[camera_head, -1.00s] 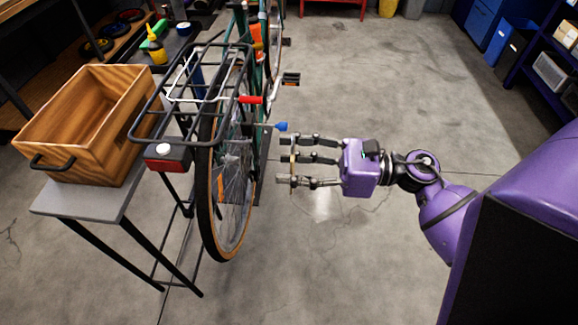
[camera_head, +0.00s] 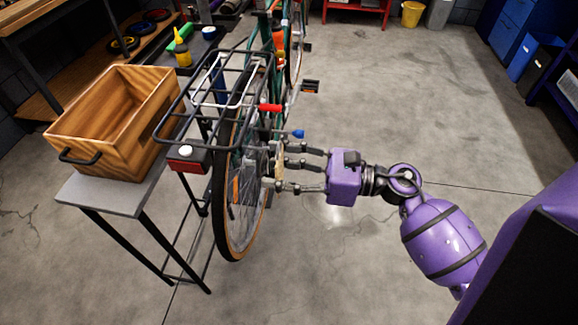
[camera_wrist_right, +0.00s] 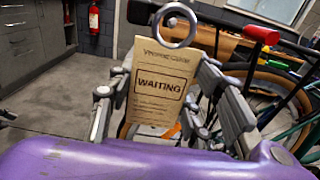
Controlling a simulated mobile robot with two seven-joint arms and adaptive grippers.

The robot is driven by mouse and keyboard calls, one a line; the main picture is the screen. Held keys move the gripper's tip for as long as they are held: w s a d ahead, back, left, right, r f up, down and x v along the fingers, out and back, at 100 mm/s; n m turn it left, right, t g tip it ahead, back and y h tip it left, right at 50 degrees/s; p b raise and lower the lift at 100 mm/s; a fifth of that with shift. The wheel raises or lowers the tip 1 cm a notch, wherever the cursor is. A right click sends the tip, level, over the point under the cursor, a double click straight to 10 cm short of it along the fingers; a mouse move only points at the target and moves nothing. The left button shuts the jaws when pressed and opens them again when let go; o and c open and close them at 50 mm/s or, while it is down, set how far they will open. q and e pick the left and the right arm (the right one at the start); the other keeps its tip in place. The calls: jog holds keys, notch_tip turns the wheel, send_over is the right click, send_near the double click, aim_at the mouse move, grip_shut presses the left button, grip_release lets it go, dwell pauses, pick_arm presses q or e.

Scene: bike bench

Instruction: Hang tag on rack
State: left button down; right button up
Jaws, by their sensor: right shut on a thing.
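A tan paper tag marked WAITING (camera_wrist_right: 162,82) with a grey ring (camera_wrist_right: 175,22) at its top is held upright between the fingers of my right gripper in the right wrist view. In the head view the tag (camera_head: 280,172) shows as a thin strip. My right gripper (camera_head: 276,165) is shut on it, beside the bike's rear wheel (camera_head: 222,190) and lower than the rear rack (camera_head: 218,104). A red-ended rod (camera_head: 270,107) and a blue-ended rod (camera_head: 298,134) stick out near the rack, above the gripper. The red end (camera_wrist_right: 262,35) also shows in the wrist view. My left gripper is out of view.
A wooden box (camera_head: 75,140) stands on a grey bench (camera_head: 105,193) left of the bike. A red rear light (camera_head: 186,160) sits at the rack's back end. A pedal (camera_head: 310,86) sticks out further along. The floor right of the bike is clear.

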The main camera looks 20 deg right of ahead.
jog(key=x, duration=0.2)
jog(key=f+x, duration=0.1)
jog(key=x, duration=0.1)
jog(key=shift+w+a, duration=0.1)
dwell(0.5)
dwell(0.5)
jog(key=o, duration=0.8)
jog(key=shift+o, duration=0.6)
